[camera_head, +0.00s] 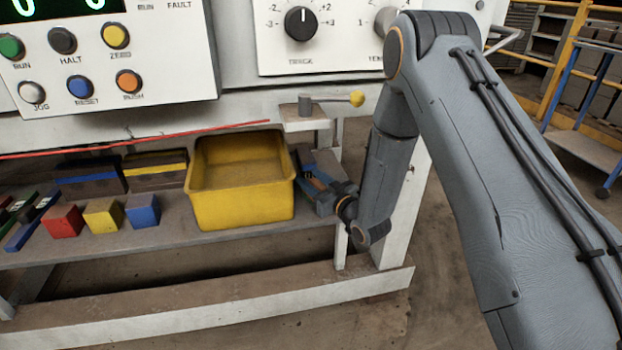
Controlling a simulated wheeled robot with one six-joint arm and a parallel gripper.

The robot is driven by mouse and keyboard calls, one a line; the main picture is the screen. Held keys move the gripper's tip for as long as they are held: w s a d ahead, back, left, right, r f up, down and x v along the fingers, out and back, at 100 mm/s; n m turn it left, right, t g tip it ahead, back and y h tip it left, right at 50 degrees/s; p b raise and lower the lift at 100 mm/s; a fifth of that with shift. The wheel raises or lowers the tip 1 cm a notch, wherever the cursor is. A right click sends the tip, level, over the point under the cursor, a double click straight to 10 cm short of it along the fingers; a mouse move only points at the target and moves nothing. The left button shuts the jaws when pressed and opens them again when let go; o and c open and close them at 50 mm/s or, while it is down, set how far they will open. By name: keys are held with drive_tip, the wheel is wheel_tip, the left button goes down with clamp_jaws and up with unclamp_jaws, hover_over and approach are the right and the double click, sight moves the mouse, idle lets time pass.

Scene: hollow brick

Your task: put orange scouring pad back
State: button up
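My gripper (314,178) is at the right end of the shelf, just right of the yellow bin, low over the shelf surface. A small orange patch (317,184) shows at my gripper. It may be part of the orange scouring pad, but it is too small and too covered to be sure. No other orange pad shows on the shelf. The finger opening is too small and partly hidden to read. The yellow bin (243,210) stands open on the shelf; its visible inside looks empty.
The grey shelf (110,245) also bears a red block (63,222), a yellow block (103,215), a blue block (143,210) and dark striped boxes (90,178). A control panel (110,60) and a yellow-knobbed lever (356,98) are above. A white post (405,205) stands right of the shelf.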

drive_tip(key=shift+s+d+r, duration=0.1)
drive_tip(key=shift+s+r, duration=0.05)
drive_tip(key=p+v, duration=0.3)
drive_tip(key=v, duration=0.8)
drive_tip(key=shift+s+d, duration=0.2)
drive_tip(key=shift+s, duration=0.15)
